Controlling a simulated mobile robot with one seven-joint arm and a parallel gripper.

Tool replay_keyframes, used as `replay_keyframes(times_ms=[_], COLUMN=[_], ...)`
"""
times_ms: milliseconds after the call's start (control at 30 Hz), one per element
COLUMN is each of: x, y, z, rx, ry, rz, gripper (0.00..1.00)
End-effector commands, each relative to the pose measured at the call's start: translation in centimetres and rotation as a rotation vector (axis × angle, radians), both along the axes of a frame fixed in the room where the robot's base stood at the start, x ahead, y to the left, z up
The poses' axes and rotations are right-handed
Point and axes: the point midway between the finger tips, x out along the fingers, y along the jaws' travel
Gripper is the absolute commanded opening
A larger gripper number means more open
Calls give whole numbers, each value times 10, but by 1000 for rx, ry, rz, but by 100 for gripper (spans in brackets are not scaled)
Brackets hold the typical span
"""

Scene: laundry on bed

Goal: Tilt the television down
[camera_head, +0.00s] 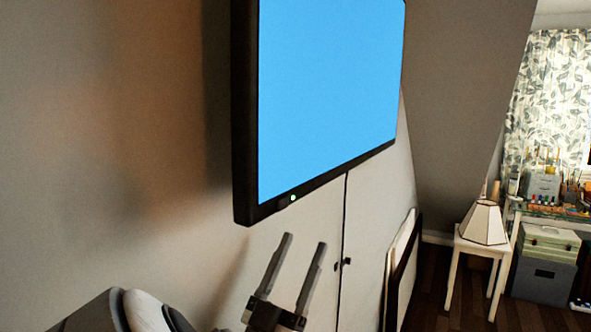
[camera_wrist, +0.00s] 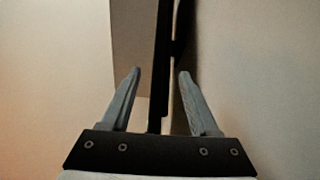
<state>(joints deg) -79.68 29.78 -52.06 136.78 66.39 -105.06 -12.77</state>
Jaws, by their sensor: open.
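The television (camera_head: 325,95) is a flat panel with a lit blue screen and a black frame, mounted on the wall at the upper middle of the head view. A small green light shows on its lower frame. My gripper (camera_head: 305,240) is below the television's lower edge in the head view, fingers pointing up, open and empty. In the wrist view the television (camera_wrist: 162,70) appears nearly edge-on as a dark upright strip. It lines up with the gap between the open fingers of my gripper (camera_wrist: 160,73). I cannot tell how far it is from them; no contact is visible.
White cupboard doors (camera_head: 373,215) with dark knobs are in the wall below the television. A framed panel (camera_head: 405,268) leans there. A white stool (camera_head: 478,247) with a lamp (camera_head: 483,222) and a cluttered desk stand at the right. Some dark wooden floor (camera_head: 440,290) is clear.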

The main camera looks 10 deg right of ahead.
Motion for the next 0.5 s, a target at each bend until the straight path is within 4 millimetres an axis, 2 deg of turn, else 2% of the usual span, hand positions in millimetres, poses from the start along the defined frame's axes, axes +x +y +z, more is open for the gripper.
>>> replay_keyframes(times_ms=[33, 500], x=[5, 63], y=[-6, -49], z=[11, 82], rx=[1, 2], ry=[-2, 0], rz=[-4, -1], gripper=[61, 61])
